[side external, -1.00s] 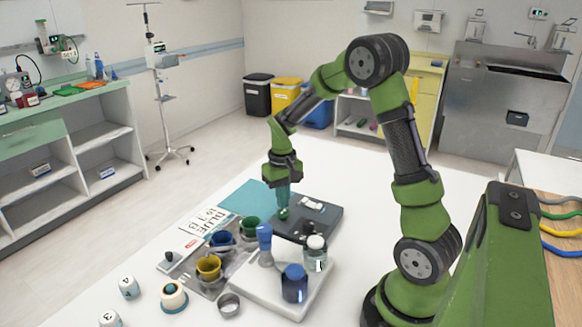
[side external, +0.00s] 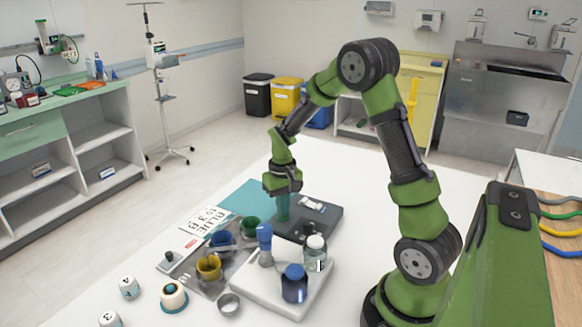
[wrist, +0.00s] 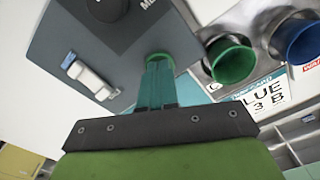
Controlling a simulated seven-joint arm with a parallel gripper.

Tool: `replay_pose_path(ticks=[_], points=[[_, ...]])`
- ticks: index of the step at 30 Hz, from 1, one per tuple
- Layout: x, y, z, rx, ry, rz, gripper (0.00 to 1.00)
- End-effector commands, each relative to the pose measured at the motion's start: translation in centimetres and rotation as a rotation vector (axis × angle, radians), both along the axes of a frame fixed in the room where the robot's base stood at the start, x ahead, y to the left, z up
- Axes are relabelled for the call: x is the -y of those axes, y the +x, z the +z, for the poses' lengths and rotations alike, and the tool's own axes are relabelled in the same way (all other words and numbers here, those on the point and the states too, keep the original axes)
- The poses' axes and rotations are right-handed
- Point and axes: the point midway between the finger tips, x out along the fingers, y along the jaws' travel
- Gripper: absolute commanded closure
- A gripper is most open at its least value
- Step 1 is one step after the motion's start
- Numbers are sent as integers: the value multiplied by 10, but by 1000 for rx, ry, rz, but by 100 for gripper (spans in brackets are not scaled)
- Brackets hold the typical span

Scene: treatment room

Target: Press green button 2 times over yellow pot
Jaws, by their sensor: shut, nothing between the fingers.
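My gripper (side external: 283,207) points down with its teal fingers shut, nothing between them. It is over the left side of a dark grey device (side external: 326,226). In the wrist view a green button (wrist: 158,54) shows right at the fingertips, partly covered by them; they look to be on or just over it. In the side view the fingers hide most of the button. The yellow pot (side external: 208,267) stands on a grey holder towards the front left, away from my gripper. It is not in the wrist view.
A green pot (side external: 251,226) and a blue pot (side external: 221,240) stand near the yellow one. A white tray (side external: 262,292) in front carries a blue jar (side external: 294,284), a clear jar (side external: 316,253) and a blue-topped item (side external: 265,235). The table behind the device is clear.

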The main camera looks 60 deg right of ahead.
Motion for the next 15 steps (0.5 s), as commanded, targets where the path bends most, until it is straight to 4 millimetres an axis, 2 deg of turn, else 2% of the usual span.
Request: replay_pose_path(ticks=[8, 15], points=[[0, 0, -2, -2, 1, 1, 100], [0, 0, 6, 0, -1, 3, 100]])
